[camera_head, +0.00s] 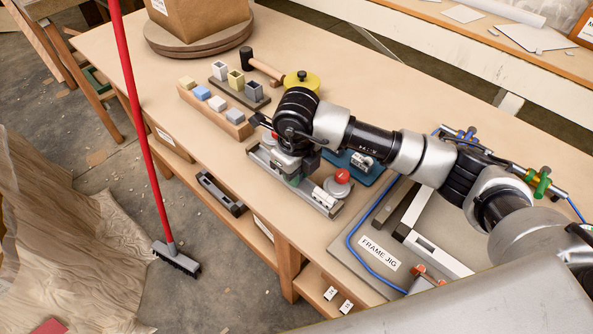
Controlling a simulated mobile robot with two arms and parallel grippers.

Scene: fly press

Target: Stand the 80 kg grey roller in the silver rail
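A long silver rail (263,163) lies on the bench, with a white block, a red-topped knob and other fittings along it. My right gripper (268,128) is over the rail's far left end, beside the wooden rack. The arm and gripper body hide part of the rail, and I cannot tell whether the fingers are open or hold anything. In the wooden rack (207,112) stand small tan, blue and grey pieces; a grey piece (235,115) is at its near end. No label reading 80 kg is legible. My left gripper is not in view.
Behind the rack, a dark strip (239,92) holds white, yellow and dark grey cups. A mallet (263,67) and yellow round item (301,81) lie beyond. The frame jig (345,254) is at right. A red-handled broom (140,105) stands before the bench.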

